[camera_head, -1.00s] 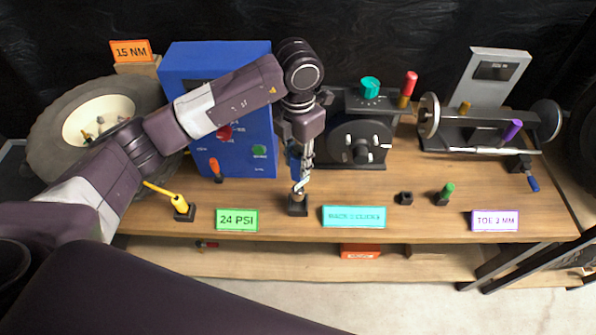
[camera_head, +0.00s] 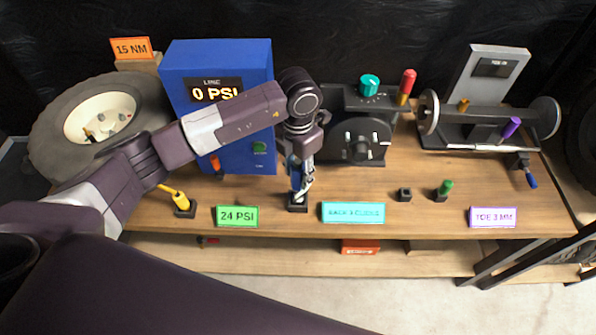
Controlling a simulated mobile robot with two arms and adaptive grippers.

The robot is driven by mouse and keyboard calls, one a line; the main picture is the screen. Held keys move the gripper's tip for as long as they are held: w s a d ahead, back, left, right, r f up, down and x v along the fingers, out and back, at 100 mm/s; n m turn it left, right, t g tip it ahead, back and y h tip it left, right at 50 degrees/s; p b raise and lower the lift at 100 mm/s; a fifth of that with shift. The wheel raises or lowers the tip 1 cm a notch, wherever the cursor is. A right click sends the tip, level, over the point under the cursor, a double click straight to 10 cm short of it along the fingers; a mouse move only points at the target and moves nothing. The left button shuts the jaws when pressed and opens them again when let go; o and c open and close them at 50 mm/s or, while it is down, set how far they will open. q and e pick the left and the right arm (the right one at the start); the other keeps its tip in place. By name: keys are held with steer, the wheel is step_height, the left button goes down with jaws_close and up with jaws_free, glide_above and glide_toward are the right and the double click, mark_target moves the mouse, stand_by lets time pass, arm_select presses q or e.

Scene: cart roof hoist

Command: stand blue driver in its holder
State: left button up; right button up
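The blue driver (camera_head: 291,168) shows as a narrow blue strip beside the fingers of my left gripper (camera_head: 302,190). The gripper points down and appears shut on the driver; the fingers hide most of it. A small black holder (camera_head: 297,208) stands on the bench right below the fingers, near the front edge. The driver looks roughly upright over the holder. I cannot tell whether its lower end is inside the holder. My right gripper is not in view.
A blue gauge box (camera_head: 222,110) reading 0 PSI stands behind my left arm. A yellow-handled tool (camera_head: 181,200) is to the left. An empty-looking black holder (camera_head: 404,195) and a green-handled tool (camera_head: 446,187) are to the right. Label plates (camera_head: 353,212) line the front.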

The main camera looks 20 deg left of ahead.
arm_select(q)
steer(key=shift+o, duration=0.4)
steer(key=shift+r, duration=0.1)
steer(key=shift+r, duration=0.25)
step_height(320, 180, up, 10)
steer(key=b, duration=0.3)
steer(key=shift+r, duration=0.85)
